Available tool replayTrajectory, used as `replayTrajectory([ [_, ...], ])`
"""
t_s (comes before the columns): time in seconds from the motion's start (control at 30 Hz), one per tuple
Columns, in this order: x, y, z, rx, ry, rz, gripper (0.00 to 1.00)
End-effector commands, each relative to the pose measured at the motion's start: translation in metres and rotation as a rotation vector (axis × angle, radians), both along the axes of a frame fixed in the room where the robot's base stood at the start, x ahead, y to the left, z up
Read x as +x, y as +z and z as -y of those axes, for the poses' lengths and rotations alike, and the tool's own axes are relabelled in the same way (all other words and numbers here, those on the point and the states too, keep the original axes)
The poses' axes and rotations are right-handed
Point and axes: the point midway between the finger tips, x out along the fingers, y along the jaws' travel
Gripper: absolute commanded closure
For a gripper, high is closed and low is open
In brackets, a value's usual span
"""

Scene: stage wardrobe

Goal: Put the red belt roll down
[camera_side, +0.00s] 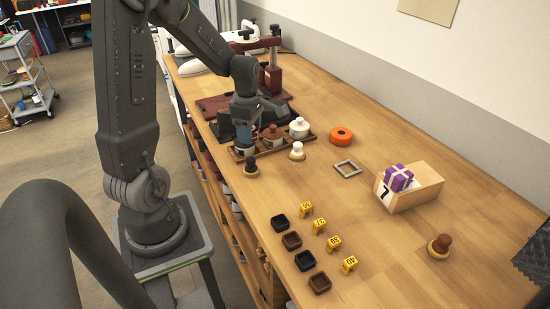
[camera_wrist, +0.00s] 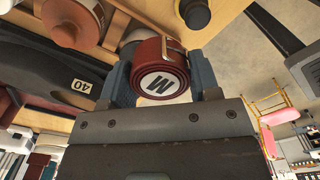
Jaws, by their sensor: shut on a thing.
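The red belt roll (camera_wrist: 150,52) is a dark red coil with a white round label marked M and a metal strip at its edge. It sits between the two blue-grey fingers of my gripper (camera_wrist: 160,64) in the wrist view. In the side view my gripper (camera_side: 245,134) points down at the left end of a wooden tray (camera_side: 286,147), where the roll is mostly hidden. I cannot tell whether the roll touches the tray.
The tray also bears a brown lidded pot (camera_side: 272,136) and a white lidded pot (camera_side: 299,128). A dark stamp (camera_side: 251,166) and a white stamp (camera_side: 297,151) stand close in front. A dark shoe labelled 40 (camera_wrist: 50,68) is nearby.

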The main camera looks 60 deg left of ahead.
Motion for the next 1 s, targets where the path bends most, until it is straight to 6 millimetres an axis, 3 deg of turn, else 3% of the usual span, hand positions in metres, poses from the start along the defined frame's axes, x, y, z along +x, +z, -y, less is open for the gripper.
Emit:
replayTrajectory([
  [0.1,0.022,-0.017,0.019,-0.003,-0.008,-0.004,0.69],
  [0.33,0.051,-0.038,0.04,0.0,-0.003,0.0,0.69],
  [0.47,0.055,-0.044,0.044,0.0,-0.001,-0.001,0.69],
  [0.73,0.055,-0.078,0.044,-0.001,0.0,-0.003,0.69],
  [1.0,0.055,-0.082,0.043,0.001,0.0,0.001,0.69],
])
